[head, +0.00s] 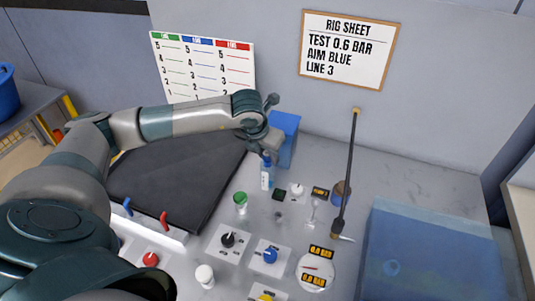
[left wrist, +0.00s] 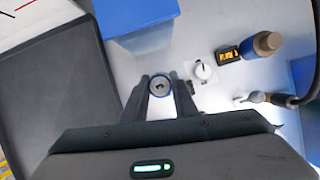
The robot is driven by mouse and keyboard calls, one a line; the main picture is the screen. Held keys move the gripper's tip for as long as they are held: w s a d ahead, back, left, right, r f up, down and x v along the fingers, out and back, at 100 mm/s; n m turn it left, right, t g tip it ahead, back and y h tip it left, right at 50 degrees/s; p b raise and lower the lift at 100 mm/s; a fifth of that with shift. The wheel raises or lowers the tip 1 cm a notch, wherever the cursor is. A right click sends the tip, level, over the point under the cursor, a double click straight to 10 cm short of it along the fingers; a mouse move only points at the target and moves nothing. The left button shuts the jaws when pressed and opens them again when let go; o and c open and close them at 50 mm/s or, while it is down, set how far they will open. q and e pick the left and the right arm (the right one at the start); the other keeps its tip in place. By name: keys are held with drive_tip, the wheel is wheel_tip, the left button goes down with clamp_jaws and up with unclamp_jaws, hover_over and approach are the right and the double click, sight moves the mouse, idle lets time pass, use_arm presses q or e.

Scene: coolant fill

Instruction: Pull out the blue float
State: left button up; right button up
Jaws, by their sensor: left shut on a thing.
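The blue float (head: 266,173) shows in the head view as a small upright piece, blue at the top with a pale lower part, just under my left gripper (head: 266,157). My left gripper is shut on its top. In the left wrist view, my left gripper's (left wrist: 160,88) two fingers close on either side of a round grey top with a blue rim (left wrist: 160,84). The fingers hide part of the float in the head view, and I cannot tell how far its lower end sits above the bench. My right gripper is not in view.
A blue box (head: 285,140) stands just behind the float. A green-topped clear cup (head: 240,200) and a white knob (head: 297,190) are close by. A dark rod (head: 346,170) leans at right, beside a translucent blue tank (head: 430,250). A black mat (head: 165,190) lies left.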

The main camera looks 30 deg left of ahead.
sight(267, 154)
use_arm(q)
drive_tip(key=shift+r, duration=0.2)
drive_tip(key=shift+r+p, duration=0.8)
drive_tip(key=shift+r, duration=1.5)
drive_tip(key=shift+s+f, duration=0.1)
